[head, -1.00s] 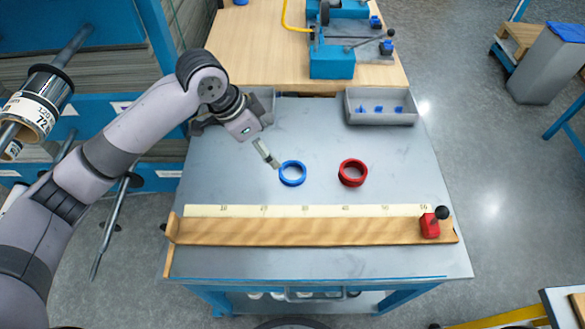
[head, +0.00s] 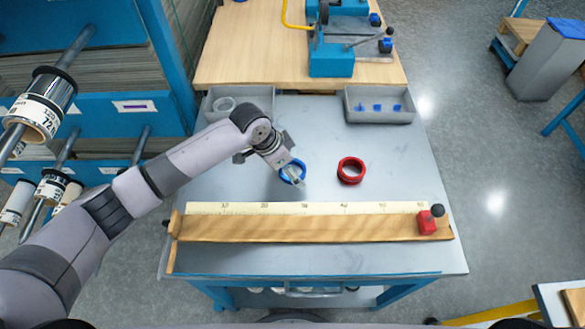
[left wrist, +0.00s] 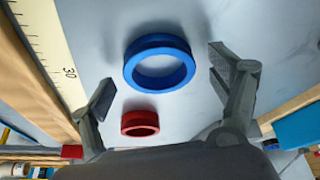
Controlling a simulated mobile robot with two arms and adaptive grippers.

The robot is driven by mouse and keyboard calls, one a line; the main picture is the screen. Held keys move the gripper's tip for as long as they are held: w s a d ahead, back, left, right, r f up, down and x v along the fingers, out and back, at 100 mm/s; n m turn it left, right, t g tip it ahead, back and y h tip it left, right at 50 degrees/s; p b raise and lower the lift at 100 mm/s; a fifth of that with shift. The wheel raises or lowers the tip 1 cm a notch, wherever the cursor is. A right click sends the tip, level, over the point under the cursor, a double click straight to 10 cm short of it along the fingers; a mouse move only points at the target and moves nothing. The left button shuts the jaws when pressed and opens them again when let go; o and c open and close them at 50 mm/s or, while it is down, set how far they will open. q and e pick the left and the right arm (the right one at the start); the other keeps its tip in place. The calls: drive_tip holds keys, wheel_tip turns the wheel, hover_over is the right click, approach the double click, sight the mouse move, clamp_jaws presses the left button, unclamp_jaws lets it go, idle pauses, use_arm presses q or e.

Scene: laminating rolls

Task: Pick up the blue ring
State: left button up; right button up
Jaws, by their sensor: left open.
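The blue ring (head: 287,172) lies flat on the grey table, left of the red ring (head: 351,170). My left gripper (head: 296,176) is over the blue ring in the head view and partly hides it. In the left wrist view the blue ring (left wrist: 159,62) shows whole, ahead of and between the two spread fingers (left wrist: 162,84); neither finger appears to touch it. The red ring (left wrist: 140,123) shows nearer the wrist, also between the fingers. My left gripper is open and empty. My right gripper is not in view.
A wooden ruler board (head: 310,229) with a red stop (head: 426,222) runs along the table's near side. Two grey bins stand at the back, the right one (head: 380,118) with small blue parts. Roll racks stand at the left. The table right of the red ring is clear.

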use_arm(q)
drive_tip(key=shift+f, duration=0.1)
drive_tip(key=c, duration=1.3)
drive_tip(key=shift+o, duration=0.2)
